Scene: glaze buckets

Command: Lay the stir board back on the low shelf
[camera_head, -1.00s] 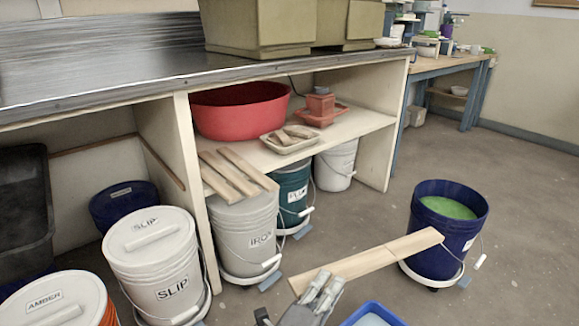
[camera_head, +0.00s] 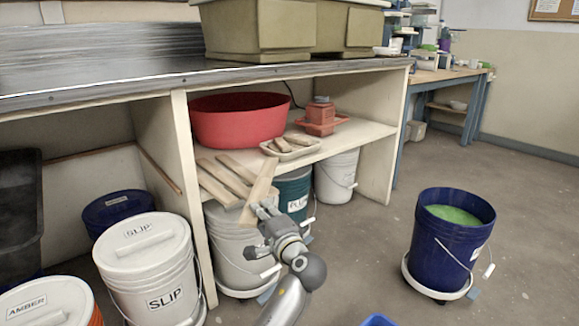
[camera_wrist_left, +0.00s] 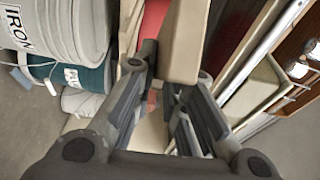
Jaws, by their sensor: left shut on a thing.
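My left gripper (camera_head: 262,211) is shut on a pale wooden stir board (camera_head: 261,184) near one end. The board slants up and away, over the front edge of the low shelf (camera_head: 350,137). I cannot tell whether it touches the shelf or the boards there. Other similar boards (camera_head: 216,185) lie on the shelf's left end, just left of the held one. In the left wrist view, the held board (camera_wrist_left: 180,40) stands out between the fingers (camera_wrist_left: 160,85). My right gripper is not in view.
A red basin (camera_head: 238,121), a tray of small pieces (camera_head: 290,148) and a terracotta stack (camera_head: 320,118) stand on the shelf. Lidded buckets, a SLIP one (camera_head: 150,265) among them, stand below and left. A blue bucket of green glaze (camera_head: 447,245) stands on open floor at right.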

